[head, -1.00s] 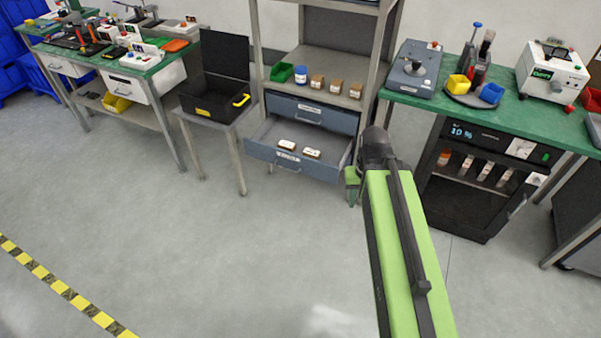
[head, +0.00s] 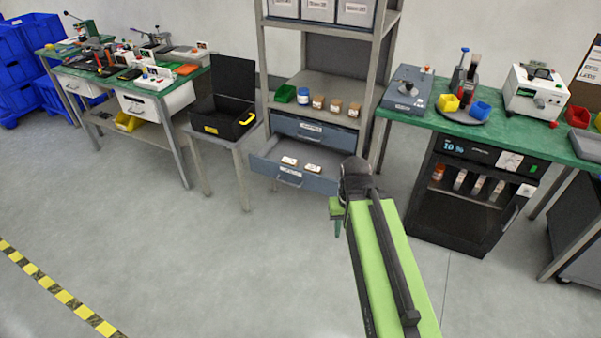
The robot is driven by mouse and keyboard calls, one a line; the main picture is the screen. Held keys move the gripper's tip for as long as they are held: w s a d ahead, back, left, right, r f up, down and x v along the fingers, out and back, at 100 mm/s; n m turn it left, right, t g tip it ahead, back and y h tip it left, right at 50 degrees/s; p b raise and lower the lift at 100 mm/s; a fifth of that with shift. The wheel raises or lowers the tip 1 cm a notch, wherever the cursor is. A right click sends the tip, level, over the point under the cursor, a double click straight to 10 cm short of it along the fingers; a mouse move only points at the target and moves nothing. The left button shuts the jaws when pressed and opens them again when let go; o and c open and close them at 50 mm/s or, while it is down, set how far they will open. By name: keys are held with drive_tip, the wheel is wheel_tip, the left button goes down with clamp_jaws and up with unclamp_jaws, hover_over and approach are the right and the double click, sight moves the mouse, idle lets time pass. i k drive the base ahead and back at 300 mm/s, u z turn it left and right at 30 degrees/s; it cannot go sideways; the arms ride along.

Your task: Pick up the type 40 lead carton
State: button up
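Two small cartons with white label tops lie in the pulled-out drawer: a left carton (head: 289,161) and a right carton (head: 313,169). Their print is too small to read, so I cannot tell which is type 40. The open drawer (head: 266,171) sits low in the grey rack. My gripper (head: 337,222) hangs just right of the drawer in the picture, apart from the cartons. Its fingers are small and partly hidden by my arm, so its opening is unclear. I see nothing held in it.
On the rack shelf (head: 330,88) stand a green bin (head: 284,93), a blue-and-white jar (head: 303,95) and several brown containers. A stand with an open black case (head: 222,115) is at left. A bench with a dark oven cabinet (head: 465,205) is at right. The front floor is clear.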

sight(310, 168)
drive_tip(key=i, duration=1)
drive_tip(key=u, duration=0.95)
drive_tip(key=k, duration=0.1)
drive_tip(key=u, duration=3)
drive_tip(key=k, duration=1.25)
drive_tip(key=z, duration=1.85)
